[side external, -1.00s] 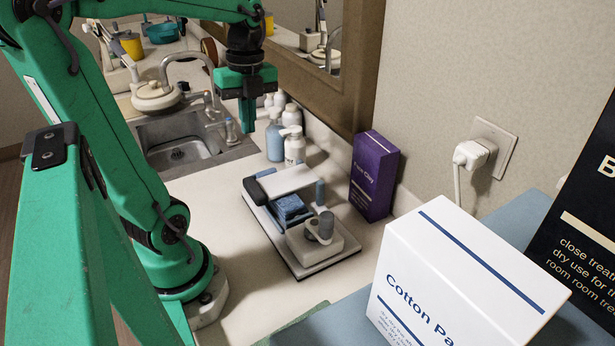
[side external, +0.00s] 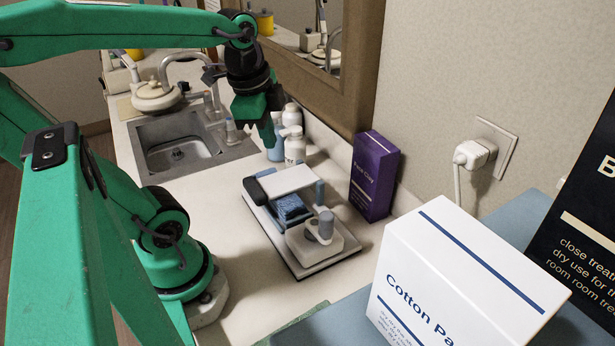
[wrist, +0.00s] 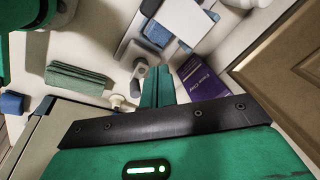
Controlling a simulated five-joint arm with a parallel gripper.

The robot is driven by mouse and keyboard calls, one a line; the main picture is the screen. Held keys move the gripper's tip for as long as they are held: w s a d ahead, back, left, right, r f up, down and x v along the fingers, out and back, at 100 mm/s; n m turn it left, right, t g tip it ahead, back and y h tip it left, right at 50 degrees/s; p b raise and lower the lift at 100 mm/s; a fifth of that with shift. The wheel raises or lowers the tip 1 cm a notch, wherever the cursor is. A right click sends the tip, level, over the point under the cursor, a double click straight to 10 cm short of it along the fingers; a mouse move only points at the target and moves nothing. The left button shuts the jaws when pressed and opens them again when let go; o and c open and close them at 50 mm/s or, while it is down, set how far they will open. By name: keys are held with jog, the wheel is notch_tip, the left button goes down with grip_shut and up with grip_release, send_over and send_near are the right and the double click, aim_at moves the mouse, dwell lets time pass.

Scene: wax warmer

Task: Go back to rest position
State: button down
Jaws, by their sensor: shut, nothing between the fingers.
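My green gripper (side external: 268,130) hangs in the air above the counter, in front of the bottles beside the sink in the side view. Its fingers are together with nothing between them; the wrist view shows the closed fingers (wrist: 158,88) too. The wax warmer (side external: 298,225) sits on the counter in front of and below the gripper, apart from it. It has a white plate on top, a blue block under it and a grey knob on a pale base. Part of it also shows at the top of the wrist view (wrist: 158,35).
A purple box (side external: 375,176) stands right of the warmer by the wall. Bottles (side external: 294,146) stand close behind the gripper. The sink (side external: 180,147) is at the back left. A white cotton box (side external: 450,275) fills the front right. A green folded towel (wrist: 80,78) lies on the counter.

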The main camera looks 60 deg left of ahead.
jog(key=d+n+t, duration=0.1)
jog(key=d+n, duration=0.1)
jog(key=d+n+t, duration=0.1)
jog(key=n, duration=0.2)
jog(key=d+n+t, duration=0.1)
jog(key=d+n, duration=0.1)
jog(key=n, duration=0.1)
jog(key=shift+s+d+h, duration=0.25)
jog(key=shift+d+h, duration=0.05)
